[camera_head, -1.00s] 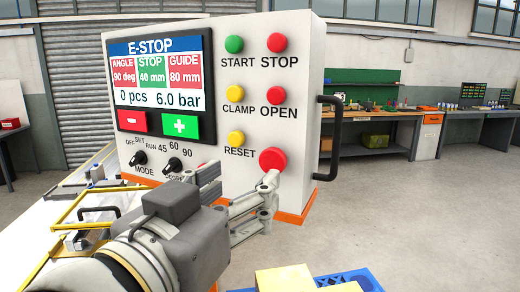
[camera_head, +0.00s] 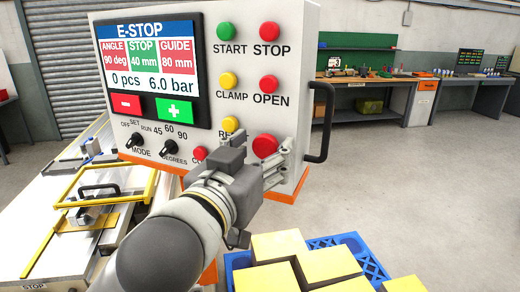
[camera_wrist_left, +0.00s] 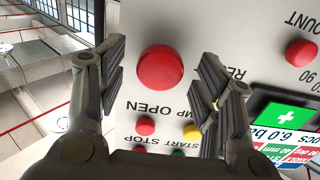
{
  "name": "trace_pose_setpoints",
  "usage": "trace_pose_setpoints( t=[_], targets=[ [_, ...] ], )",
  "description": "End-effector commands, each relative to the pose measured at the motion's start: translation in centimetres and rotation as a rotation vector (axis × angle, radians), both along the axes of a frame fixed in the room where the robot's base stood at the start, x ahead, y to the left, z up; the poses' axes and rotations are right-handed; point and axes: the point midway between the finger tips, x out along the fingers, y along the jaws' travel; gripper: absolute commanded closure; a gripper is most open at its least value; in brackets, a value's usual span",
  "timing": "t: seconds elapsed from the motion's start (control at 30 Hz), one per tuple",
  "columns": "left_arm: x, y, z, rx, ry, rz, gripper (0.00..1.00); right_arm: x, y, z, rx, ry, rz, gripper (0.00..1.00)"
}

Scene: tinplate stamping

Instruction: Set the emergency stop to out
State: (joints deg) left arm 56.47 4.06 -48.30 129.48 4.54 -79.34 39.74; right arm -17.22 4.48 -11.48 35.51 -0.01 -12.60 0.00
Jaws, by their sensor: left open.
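The emergency stop, a large red mushroom button (camera_head: 265,146), sits at the lower right of the white control panel (camera_head: 298,60). It also shows in the left wrist view as a large red button (camera_wrist_left: 160,68). My left gripper (camera_head: 274,160) is open in front of it and partly overlaps its lower edge in the head view. In the left wrist view the open fingers (camera_wrist_left: 163,78) stand on either side of the button, with visible gaps. Contact is not visible. The panel screen (camera_head: 152,70) reads E-STOP. My right gripper is out of view.
Smaller buttons such as red OPEN (camera_head: 268,85) and yellow CLAMP (camera_head: 229,81) sit above. A black handle (camera_head: 324,122) sticks out at the panel's right side. A blue crate (camera_head: 348,241) with yellow pieces stands below. The floor at right is clear.

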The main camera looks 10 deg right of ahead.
Motion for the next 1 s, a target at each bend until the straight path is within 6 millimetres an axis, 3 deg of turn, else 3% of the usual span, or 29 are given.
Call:
trace_pose_setpoints(
  t=[0.17,0.63,1.0],
  targets=[
    [0.00,0.00,0.00,0.000,0.000,0.000,0.40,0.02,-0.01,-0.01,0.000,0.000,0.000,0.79],
    [-0.02,0.01,0.02,0.000,0.000,0.000,1.00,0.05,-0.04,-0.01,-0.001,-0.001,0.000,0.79],
    [-0.02,0.00,-0.02,0.000,0.002,0.000,1.00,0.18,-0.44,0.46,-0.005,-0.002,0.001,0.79]
  ],
)
